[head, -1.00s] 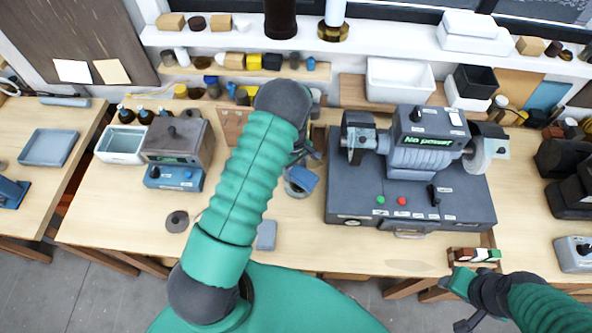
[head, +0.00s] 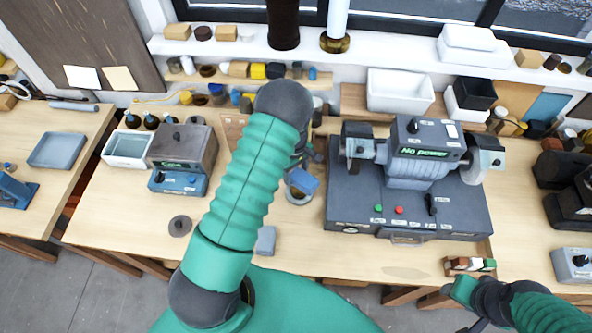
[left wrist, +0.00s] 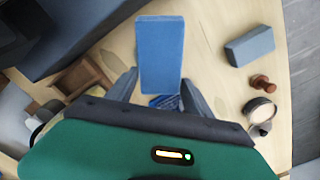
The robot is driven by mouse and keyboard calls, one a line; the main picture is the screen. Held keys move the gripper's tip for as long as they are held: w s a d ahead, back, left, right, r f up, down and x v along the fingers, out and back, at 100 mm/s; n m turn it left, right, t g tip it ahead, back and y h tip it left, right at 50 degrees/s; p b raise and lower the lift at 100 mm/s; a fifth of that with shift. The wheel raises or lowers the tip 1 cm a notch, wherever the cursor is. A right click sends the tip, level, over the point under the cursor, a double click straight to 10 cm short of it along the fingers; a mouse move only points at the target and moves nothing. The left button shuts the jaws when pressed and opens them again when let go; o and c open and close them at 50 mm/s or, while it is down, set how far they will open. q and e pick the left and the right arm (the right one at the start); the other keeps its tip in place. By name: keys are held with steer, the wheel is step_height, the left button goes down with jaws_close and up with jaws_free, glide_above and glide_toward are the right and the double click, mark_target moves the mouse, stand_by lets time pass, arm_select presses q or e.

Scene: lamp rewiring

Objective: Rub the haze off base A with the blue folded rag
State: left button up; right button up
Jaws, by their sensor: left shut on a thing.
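The blue folded rag (head: 305,181) is held in my left gripper (head: 301,165), whose fingers are mostly hidden behind my left arm. In the left wrist view the rag (left wrist: 160,55) stands out between the two fingers (left wrist: 158,92), and the gripper is shut on it. In the head view the rag covers part of a round pale-rimmed base (head: 296,198) on the bench. I cannot read a label on this base or tell whether the rag touches it. A dark round disc (head: 180,226) lies at the bench's front left. My right gripper (head: 462,296) is at the lower right, its jaws unclear.
The large grey machine reading "No power" (head: 425,152) stands right of the rag. A grey block (head: 265,240) lies in front of it.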

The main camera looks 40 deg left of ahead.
arm_select(q)
steer(key=s+d+r+p, duration=0.2)
steer(key=s+r, duration=0.1)
steer(key=s+d+r+p, duration=0.1)
steer(key=r+p, duration=0.1)
steer(key=shift+s, duration=0.3)
steer(key=shift+f, duration=0.15)
